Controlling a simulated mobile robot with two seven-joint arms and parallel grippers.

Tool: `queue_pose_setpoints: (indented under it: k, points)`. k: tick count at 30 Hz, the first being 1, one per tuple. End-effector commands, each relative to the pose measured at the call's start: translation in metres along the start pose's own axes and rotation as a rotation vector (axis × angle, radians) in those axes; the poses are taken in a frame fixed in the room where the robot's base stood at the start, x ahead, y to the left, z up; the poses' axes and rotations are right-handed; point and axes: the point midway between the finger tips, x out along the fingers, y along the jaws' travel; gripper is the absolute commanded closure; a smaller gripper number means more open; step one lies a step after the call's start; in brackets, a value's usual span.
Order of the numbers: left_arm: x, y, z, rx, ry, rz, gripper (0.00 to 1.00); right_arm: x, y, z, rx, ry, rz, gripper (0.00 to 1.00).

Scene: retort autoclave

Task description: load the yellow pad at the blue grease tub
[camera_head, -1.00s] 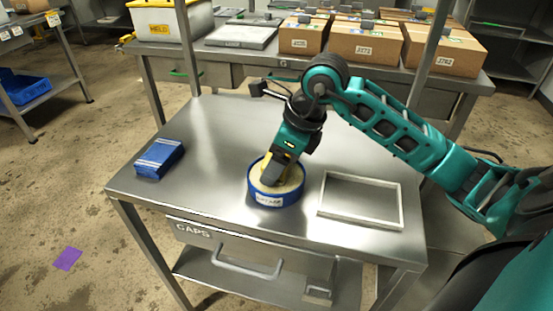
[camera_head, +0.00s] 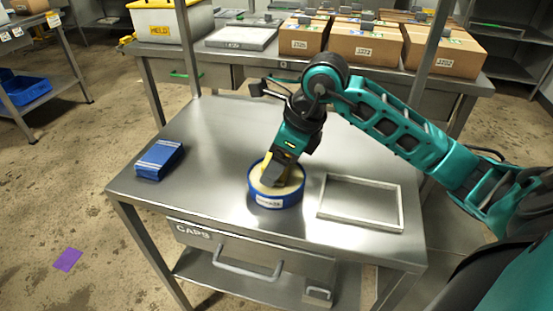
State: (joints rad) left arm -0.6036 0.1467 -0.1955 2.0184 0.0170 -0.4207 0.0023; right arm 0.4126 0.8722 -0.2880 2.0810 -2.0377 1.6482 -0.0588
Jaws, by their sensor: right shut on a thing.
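The blue grease tub (camera_head: 268,201) stands on the steel table, round, with a white label on its front and pale tan grease inside. My right gripper (camera_head: 272,178) points down into the tub from above, shut on the yellow pad (camera_head: 265,164). Only a little yellow shows at the jaws; the rest of the pad is hidden by the gripper. The fingertips are at the grease surface; I cannot tell how deep the pad sits. My left gripper is not in view.
A blue box with white stripes (camera_head: 159,158) lies at the table's left. An empty pale frame (camera_head: 360,226) lies right of the tub. A drawer marked CAPS (camera_head: 250,262) is under the tabletop (camera_head: 215,130). Cardboard boxes (camera_head: 365,44) stand on the table behind.

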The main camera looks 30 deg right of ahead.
Motion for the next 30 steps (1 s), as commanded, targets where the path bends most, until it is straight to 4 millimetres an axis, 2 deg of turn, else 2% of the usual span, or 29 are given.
queue_pose_setpoints:
  k: [3, 21, 30]
  points:
    - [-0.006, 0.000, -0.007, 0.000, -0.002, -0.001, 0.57, -0.013, 0.000, 0.005, -0.001, -0.001, -0.002, 0.54]
    - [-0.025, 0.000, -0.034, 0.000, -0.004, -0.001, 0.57, -0.058, -0.001, 0.024, -0.001, -0.004, -0.004, 0.54]
    - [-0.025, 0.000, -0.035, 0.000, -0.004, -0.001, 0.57, -0.060, 0.000, 0.025, -0.001, -0.003, -0.002, 0.54]
